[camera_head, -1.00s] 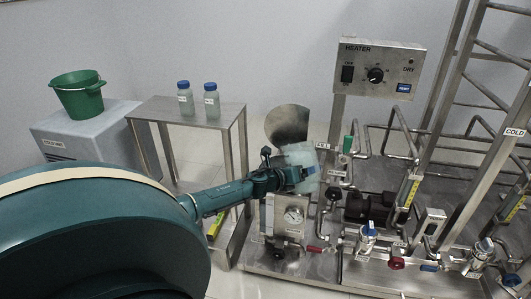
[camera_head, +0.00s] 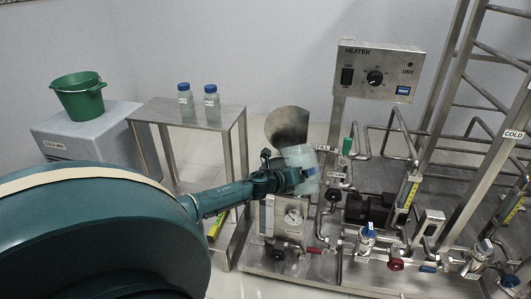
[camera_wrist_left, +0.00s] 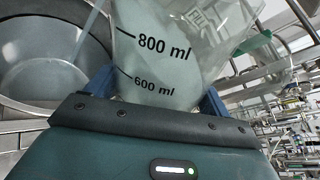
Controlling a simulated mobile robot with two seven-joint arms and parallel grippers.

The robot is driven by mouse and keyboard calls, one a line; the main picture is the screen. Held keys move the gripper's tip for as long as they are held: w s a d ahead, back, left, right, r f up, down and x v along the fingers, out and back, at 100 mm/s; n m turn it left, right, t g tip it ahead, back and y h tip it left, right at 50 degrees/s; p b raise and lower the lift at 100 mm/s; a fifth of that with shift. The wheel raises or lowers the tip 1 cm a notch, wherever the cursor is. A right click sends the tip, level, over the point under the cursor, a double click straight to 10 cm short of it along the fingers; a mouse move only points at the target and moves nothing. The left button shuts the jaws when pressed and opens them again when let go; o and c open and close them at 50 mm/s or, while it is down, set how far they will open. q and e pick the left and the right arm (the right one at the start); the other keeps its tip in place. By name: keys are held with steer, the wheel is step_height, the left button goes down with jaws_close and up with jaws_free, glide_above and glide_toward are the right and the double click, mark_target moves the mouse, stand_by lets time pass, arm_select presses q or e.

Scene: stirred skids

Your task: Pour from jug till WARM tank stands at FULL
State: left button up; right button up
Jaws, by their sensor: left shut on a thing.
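The jug looks tilted. The gripper's blue fingers (camera_wrist_left: 155,92) are on either side of it. A round open steel vessel (camera_wrist_left: 30,85) lies left of the jug there, with a pale streak across it; I cannot tell whether this is pouring liquid. No WARM or FULL mark is readable. My right gripper is not in view.
A heater box (camera_head: 378,72) stands behind, right of the jug. Pipes and valves, including a red-handled one (camera_head: 395,264), fill the right side. Two blue-capped bottles (camera_head: 185,100) stand on a steel table (camera_head: 165,113). A green bucket (camera_head: 79,98) sits at the left.

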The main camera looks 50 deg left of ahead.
arm_select(q)
steer(key=shift+w+r, duration=0.1)
steer(key=shift+r, duration=0.15)
steer(key=shift+p, duration=0.4)
stand_by(0.5)
steer(key=shift+d+n+p, duration=0.1)
steer(key=shift+n+p, duration=0.2)
steer(key=shift+p, duration=0.05)
steer(key=shift+f, duration=0.1)
stand_by(0.3)
steer(key=shift+h+p, duration=0.3)
steer(key=shift+d+f+n+g+p, duration=0.15)
steer(key=shift+n+g+p, duration=0.3)
steer(key=shift+p, duration=0.4)
stand_by(5.0)
